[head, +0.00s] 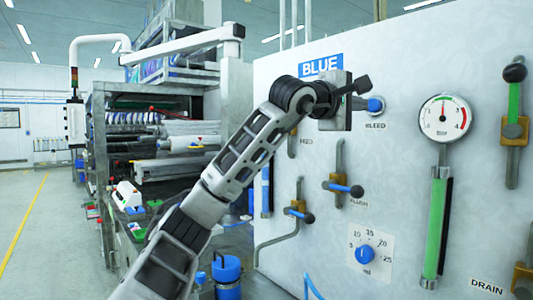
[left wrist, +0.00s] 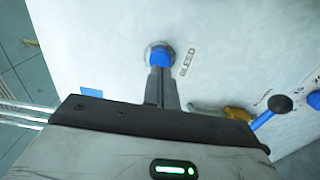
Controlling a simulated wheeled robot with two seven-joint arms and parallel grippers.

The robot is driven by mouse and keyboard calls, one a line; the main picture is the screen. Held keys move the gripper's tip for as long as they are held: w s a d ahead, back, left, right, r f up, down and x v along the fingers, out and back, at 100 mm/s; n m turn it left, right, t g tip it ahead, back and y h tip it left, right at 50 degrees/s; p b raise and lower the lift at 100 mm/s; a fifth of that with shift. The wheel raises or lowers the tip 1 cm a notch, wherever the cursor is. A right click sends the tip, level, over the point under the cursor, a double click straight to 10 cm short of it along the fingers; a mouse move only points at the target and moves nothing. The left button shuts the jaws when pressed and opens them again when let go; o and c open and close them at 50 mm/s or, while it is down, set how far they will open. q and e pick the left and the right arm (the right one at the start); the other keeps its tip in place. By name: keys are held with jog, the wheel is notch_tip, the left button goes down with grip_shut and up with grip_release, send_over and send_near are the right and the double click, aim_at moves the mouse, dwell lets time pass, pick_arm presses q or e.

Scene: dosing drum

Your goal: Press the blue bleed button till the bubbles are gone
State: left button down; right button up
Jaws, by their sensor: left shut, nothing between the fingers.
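The blue bleed button (head: 376,104) sits in a round metal collar on the white panel, above the word BLEED. My left gripper (head: 362,86) is shut and empty, its fingertips close beside the button in the head view. In the left wrist view the closed fingers (left wrist: 161,72) point at the button (left wrist: 160,54) and overlap its lower edge; I cannot tell whether they touch it or whether it is pushed in. A green-filled sight tube (head: 436,222) stands below the gauge; I can make out no bubbles in it at this size. My right gripper is not in view.
The panel carries a round gauge (head: 444,118), its needle nearly upright, a blue-handled flush valve (head: 345,188), a dosing dial (head: 366,254) and another valve (head: 299,213) at lower left. A BLUE sign (head: 321,66) is above my gripper. Machinery stands at left.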

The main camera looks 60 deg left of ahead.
pick_arm(q)
jog(key=shift+w+a, duration=0.15)
jog(key=shift+w, duration=1.25)
jog(key=shift+s, duration=0.15)
jog(key=shift+s+b, duration=0.35)
jog(key=shift+s, duration=0.4)
jog(key=shift+w, duration=0.15)
jog(key=shift+w+p, duration=0.4)
jog(key=shift+w, duration=0.35)
jog(key=shift+s, duration=0.15)
jog(key=shift+s+b, duration=0.4)
jog(key=shift+s, duration=0.35)
